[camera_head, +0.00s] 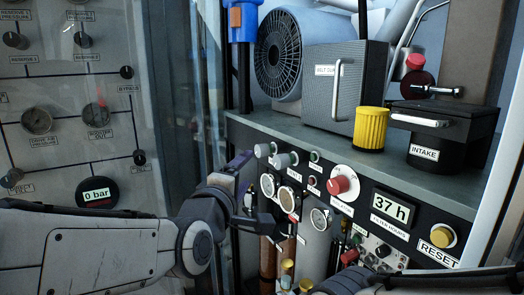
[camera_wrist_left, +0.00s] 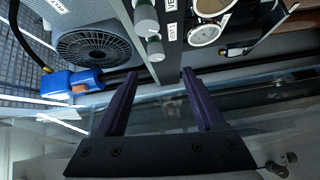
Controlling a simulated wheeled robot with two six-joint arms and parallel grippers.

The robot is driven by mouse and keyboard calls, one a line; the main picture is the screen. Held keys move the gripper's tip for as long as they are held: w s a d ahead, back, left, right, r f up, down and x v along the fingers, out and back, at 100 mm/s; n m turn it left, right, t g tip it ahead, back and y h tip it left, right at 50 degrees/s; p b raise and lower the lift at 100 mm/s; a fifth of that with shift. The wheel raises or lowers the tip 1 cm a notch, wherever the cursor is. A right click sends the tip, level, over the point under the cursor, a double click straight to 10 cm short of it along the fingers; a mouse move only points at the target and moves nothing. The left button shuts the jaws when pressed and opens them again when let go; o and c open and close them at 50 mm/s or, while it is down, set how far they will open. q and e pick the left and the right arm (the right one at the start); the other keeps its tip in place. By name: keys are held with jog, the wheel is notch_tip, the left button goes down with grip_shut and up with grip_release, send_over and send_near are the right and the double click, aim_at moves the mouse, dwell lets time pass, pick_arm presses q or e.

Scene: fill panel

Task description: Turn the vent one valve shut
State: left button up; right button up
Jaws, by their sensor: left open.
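Two grey cylindrical valve knobs stick out from the upper left of the dark control panel: a left knob (camera_head: 262,150) and a right knob (camera_head: 281,160). My left gripper (camera_head: 256,190) is open and empty in front of the panel's left end. In the left wrist view its dark purple fingers (camera_wrist_left: 160,73) are spread, with the nearer knob just beyond the tips and apart from them. My right gripper is out of view.
Round gauges (camera_head: 267,185), a red knob (camera_head: 340,184), a "37 h" display (camera_head: 393,208) and a yellow reset button (camera_head: 442,236) share the panel. A fan (camera_head: 280,52), a yellow-capped container (camera_head: 370,127) and an intake box (camera_head: 437,135) stand on the shelf above.

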aim_at(259, 152)
pick_arm(q)
jog(key=x, duration=0.6)
jog(key=r+b+x, duration=0.1)
jog(key=x, duration=0.2)
jog(key=shift+w+a+f, duration=0.1)
jog(key=shift+w+a, duration=0.05)
jog(key=shift+a, duration=0.05)
jog(key=shift+w+d, duration=0.1)
jog(key=shift+w, duration=0.55)
jog(key=shift+f, duration=0.1)
grip_shut()
